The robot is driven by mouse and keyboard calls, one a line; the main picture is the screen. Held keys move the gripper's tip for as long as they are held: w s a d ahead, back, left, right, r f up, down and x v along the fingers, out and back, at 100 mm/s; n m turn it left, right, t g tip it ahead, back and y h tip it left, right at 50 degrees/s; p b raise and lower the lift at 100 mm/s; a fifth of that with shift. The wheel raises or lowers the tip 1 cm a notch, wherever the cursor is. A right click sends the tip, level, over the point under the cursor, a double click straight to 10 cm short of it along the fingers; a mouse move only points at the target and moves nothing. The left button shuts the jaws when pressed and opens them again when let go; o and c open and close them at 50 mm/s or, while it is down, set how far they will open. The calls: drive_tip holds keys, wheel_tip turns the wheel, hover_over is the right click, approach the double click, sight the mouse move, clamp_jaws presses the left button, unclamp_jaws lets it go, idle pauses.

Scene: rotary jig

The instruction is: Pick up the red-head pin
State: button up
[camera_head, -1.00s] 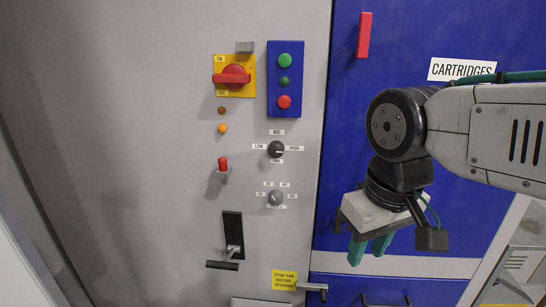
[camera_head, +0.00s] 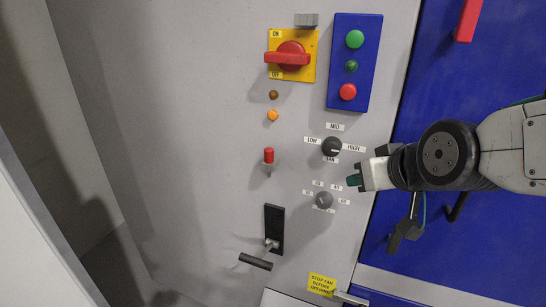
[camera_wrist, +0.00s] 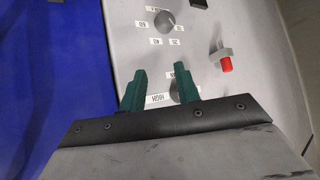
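The red-head pin (camera_head: 269,157) sits on the grey panel, left of the fan knob, its red head upward on a small grey mount. It also shows at the right of the wrist view (camera_wrist: 226,64), beyond my fingers. My gripper (camera_head: 353,181) is to the right of the pin, pointing left toward the panel beside the knobs. In the wrist view its two green fingers (camera_wrist: 158,74) are apart with nothing held between them.
The black fan knob (camera_head: 331,146) and the grey dial (camera_head: 324,200) lie between my gripper and the pin. A red rotary switch (camera_head: 290,57), orange lamp (camera_head: 272,115) and black lever handle (camera_head: 256,262) surround the pin. The panel left of it is bare.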

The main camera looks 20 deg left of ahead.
sight(271, 157)
drive_tip(key=a+n+t+y, duration=0.2)
drive_tip(key=a+y, duration=0.2)
drive_tip(key=a, duration=1.1)
drive_tip(key=x, duration=0.8)
drive_tip(key=shift+w+a+r, duration=0.1)
drive_tip(key=shift+w+r, duration=0.05)
drive_tip(key=shift+w, duration=0.1)
clamp_jaws()
